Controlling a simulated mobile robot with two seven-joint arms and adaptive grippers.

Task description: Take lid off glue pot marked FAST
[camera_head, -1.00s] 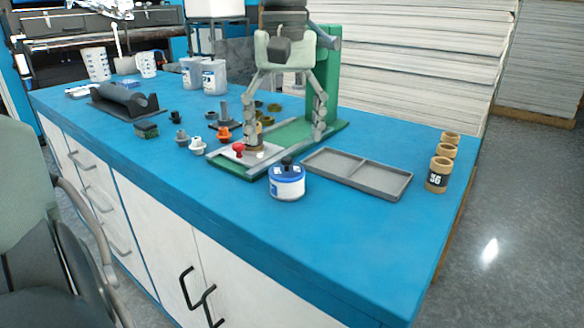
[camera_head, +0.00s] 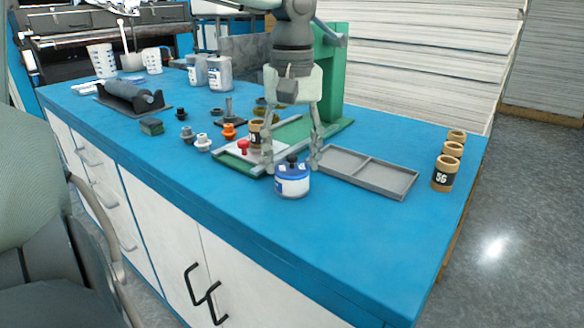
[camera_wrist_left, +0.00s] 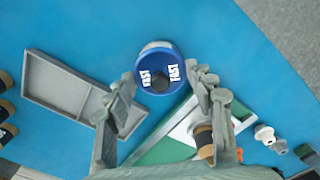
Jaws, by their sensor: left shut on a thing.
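The glue pot (camera_head: 292,185) is white with a blue band and stands upright near the front edge of the bench. Its blue lid (camera_wrist_left: 148,104) with a black knob is marked FAST twice in the left wrist view, and it sits on the pot. My left gripper (camera_head: 292,157) reaches down from above. In the left wrist view its fingertips (camera_wrist_left: 161,74) lie on opposite sides of the lid, shut on it. The knob sits between the fingers. My right gripper is not in view.
A green-based press (camera_head: 333,90) stands just behind the pot, with a red knob (camera_head: 243,146) near it. A grey divided tray (camera_head: 390,180) lies to the right. Brown rolls (camera_head: 444,173) stand at the right edge. Small fittings (camera_head: 203,143) are left. The front bench is clear.

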